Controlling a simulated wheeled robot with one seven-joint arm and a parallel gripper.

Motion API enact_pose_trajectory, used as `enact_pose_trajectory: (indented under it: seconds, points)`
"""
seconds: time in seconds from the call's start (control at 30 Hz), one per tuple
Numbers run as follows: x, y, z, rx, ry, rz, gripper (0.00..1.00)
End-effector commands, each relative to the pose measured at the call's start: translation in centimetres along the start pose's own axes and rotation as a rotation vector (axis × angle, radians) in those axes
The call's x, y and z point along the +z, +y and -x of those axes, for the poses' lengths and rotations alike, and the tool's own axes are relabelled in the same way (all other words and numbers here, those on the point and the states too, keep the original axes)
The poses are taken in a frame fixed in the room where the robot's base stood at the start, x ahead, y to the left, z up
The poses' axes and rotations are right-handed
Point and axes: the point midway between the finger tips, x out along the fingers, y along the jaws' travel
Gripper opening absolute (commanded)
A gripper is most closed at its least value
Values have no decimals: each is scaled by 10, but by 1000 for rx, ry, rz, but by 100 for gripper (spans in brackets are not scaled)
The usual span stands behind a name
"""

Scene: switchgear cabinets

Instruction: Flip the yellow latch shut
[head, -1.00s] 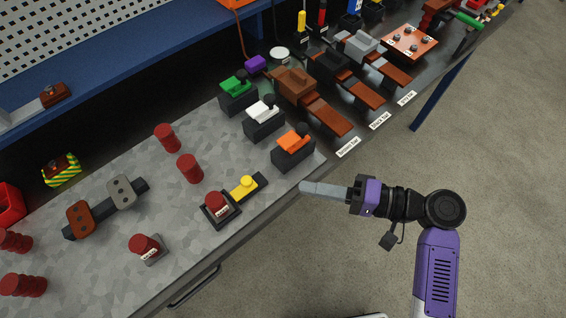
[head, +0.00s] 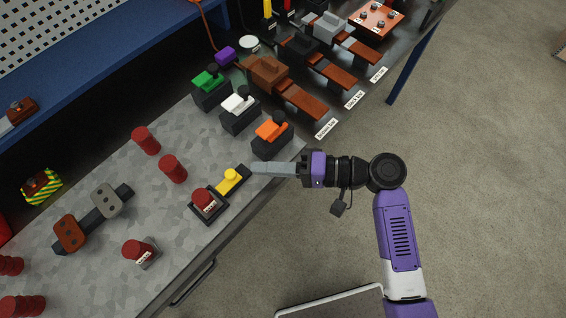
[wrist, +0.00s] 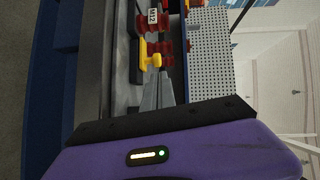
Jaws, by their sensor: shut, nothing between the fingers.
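The yellow latch (head: 231,176) lies on a dark base plate at the front of the grey speckled bench top. A dark red cylinder (head: 204,201) with a label stands in the square frame at the other end of that plate. My gripper (head: 256,168) is shut and empty. Its fingertips are just to the right of the latch, by the end of the plate, and I cannot tell whether they touch it. In the wrist view the yellow latch (wrist: 152,56) shows just beyond the fingertips (wrist: 157,82).
Black blocks with orange (head: 271,127), white (head: 238,102) and green tops stand behind my gripper. Other red cylinders and a grey-and-brown bar piece (head: 94,216) lie to the left. The bench's front edge runs below the latch; open floor is to the right.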

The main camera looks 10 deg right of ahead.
Motion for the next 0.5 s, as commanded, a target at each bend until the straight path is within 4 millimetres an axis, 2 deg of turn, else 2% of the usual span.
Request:
enact_pose_trajectory:
  seconds: [0.2, 0.5]
  points:
    - [0, -1, -26, 0, 0, 1, 0]
    - [0, 0, -32, 1, 1, 1, 0]
